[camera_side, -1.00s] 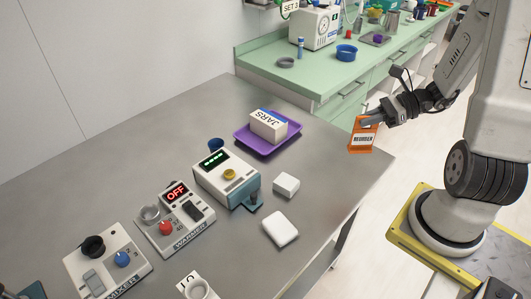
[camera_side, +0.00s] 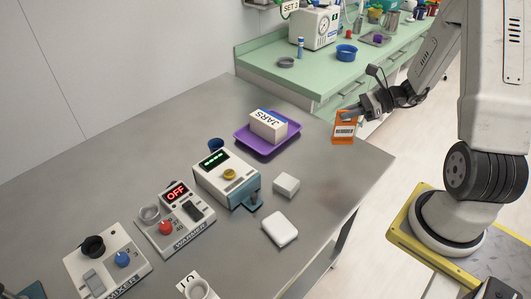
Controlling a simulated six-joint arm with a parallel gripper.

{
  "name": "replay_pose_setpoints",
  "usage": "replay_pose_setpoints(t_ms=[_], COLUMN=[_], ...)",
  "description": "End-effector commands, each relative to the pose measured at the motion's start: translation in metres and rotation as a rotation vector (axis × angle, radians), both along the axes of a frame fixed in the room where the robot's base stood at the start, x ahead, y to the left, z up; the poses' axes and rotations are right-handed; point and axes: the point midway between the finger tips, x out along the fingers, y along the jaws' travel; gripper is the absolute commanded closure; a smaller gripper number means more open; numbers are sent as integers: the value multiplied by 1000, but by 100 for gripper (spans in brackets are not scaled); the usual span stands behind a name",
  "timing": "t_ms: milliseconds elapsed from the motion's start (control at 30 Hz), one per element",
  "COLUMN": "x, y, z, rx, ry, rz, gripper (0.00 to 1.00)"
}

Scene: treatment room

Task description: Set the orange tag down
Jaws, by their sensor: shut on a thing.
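The orange tag (camera_side: 343,141) hangs from my gripper (camera_side: 350,115), in the right half of the side view. It carries a white label with dark print, too small to read clearly. My gripper is shut on the tag's upper part and hides a little of it. The tag appears above the right part of the grey table (camera_side: 330,185). A faint dark patch shows on the table below it.
A purple tray (camera_side: 246,146) with a white JARS box (camera_side: 268,126) stands left of the tag. A white block (camera_side: 286,185) and a white pad (camera_side: 281,229) lie nearer. The WARMER (camera_side: 172,228) and MIXER (camera_side: 107,262) stand at left. The table's right part is clear.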

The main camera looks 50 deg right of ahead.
Motion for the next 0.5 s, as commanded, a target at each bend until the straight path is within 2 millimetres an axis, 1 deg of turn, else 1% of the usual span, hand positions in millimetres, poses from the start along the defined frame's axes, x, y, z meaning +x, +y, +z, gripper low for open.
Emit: replay_pose_setpoints(t_ms=[33,67,400,500], x=[8,12,37,44], y=[-3,-4,-15,-17], z=[-4,-7,-42,-50], rx=[1,2,2,1], ry=[1,2,2,1], rz=[2,1,1,1], gripper=[100,100,100,100])
